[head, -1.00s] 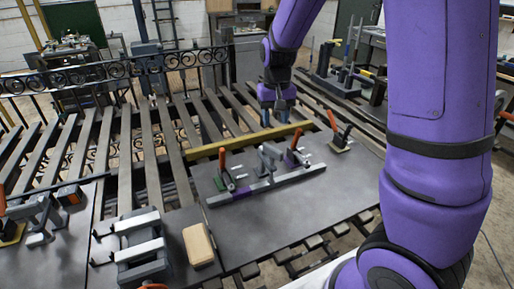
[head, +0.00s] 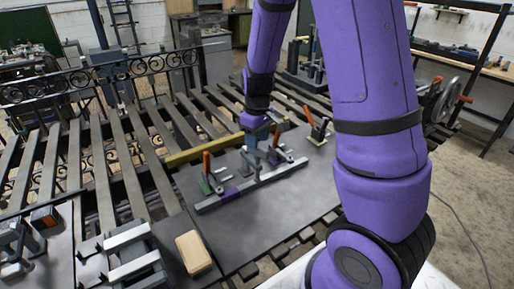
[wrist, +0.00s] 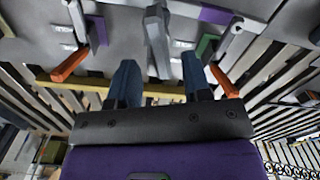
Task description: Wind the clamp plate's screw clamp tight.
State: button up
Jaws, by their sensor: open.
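The clamp plate (head: 262,217) is a dark flat sheet on the slatted bench, with a long grey bar (head: 268,179) lying across it. Two clamps with orange handles stand along the bar: one on the left (head: 207,165) with a green part, one on the right (head: 276,138) with a purple part. Between them is a grey upright piece (head: 248,161), seemingly the screw clamp. My gripper (head: 256,142) hangs just over it, partly hiding it. In the wrist view my gripper (wrist: 160,72) is open, its blue fingers apart, with a grey post (wrist: 155,35) lined up between them. Contact cannot be told.
Another orange-handled clamp (head: 318,130) stands at the plate's right corner. A yellow bar (head: 190,154) runs behind the plate. A tan block (head: 193,253) and a grey vise-like fixture (head: 132,256) are at front left. The plate's front is clear.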

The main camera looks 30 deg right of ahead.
jog(key=shift+f, duration=1.85)
jog(key=shift+c, duration=0.3)
grip_shut()
